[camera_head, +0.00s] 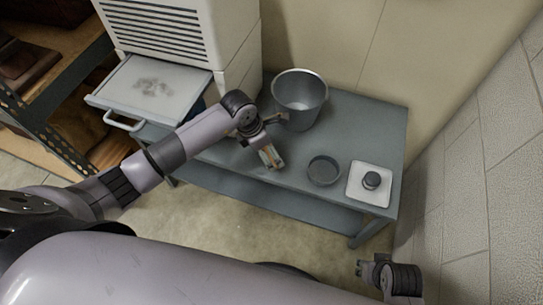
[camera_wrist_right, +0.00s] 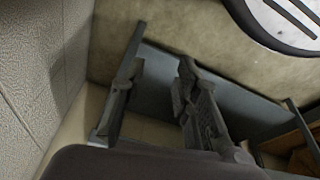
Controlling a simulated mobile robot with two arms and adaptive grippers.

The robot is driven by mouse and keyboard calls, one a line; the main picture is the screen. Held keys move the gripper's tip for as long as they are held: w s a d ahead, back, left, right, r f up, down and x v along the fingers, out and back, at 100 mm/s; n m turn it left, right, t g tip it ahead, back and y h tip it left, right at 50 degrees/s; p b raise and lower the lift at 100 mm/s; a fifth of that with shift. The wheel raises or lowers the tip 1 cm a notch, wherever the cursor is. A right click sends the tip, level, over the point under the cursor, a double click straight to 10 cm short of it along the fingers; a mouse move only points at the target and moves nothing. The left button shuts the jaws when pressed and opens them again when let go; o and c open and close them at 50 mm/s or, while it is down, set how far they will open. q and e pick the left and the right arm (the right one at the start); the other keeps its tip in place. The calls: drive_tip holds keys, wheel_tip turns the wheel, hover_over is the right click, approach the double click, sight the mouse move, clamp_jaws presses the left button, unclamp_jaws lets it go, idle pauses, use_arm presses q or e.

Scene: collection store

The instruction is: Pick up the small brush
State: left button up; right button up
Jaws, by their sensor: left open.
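A small object with a tan and grey surface, which looks like the small brush (camera_head: 270,157), lies on the grey-blue table (camera_head: 225,157) in the head view. My left gripper (camera_head: 262,131) is open right above and beside it, partly covering it. I cannot tell whether the fingers touch the brush. My right gripper (camera_head: 369,267) is low at the right, away from the table top. In the right wrist view its two fingers (camera_wrist_right: 155,92) stand apart with nothing between them.
A metal bucket (camera_head: 300,97) stands behind my left gripper. A dark round dish (camera_head: 324,170) and a white square plate (camera_head: 357,193) with a dark knob-like piece (camera_head: 372,180) are to the right. A white cabinet with an open drawer (camera_head: 150,88) is at the left. Walls close off the right.

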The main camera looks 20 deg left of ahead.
use_arm(q)
drive_tip(key=shift+b+x, duration=0.35)
drive_tip(key=shift+x, duration=1.65)
use_arm(e)
drive_tip(key=v, duration=0.3)
drive_tip(key=shift+w+r, duration=0.3)
drive_tip(key=shift+w, duration=0.1)
use_arm(q)
drive_tip(key=c, duration=1.3)
drive_tip(key=shift+r, duration=0.1)
drive_tip(key=shift+w+r, duration=0.1)
drive_tip(key=shift+r, duration=0.1)
wheel_tip(320, 180, up, 8)
drive_tip(key=shift+r+p, duration=0.1)
drive_tip(key=shift+p, duration=0.9)
wheel_tip(320, 180, up, 11)
drive_tip(key=shift+r+p, duration=0.15)
drive_tip(key=shift+p, duration=0.55)
use_arm(e)
wheel_tip(320, 180, down, 12)
drive_tip(key=s, duration=0.2)
drive_tip(key=shift+s+r, duration=0.2)
drive_tip(key=shift+s, duration=0.05)
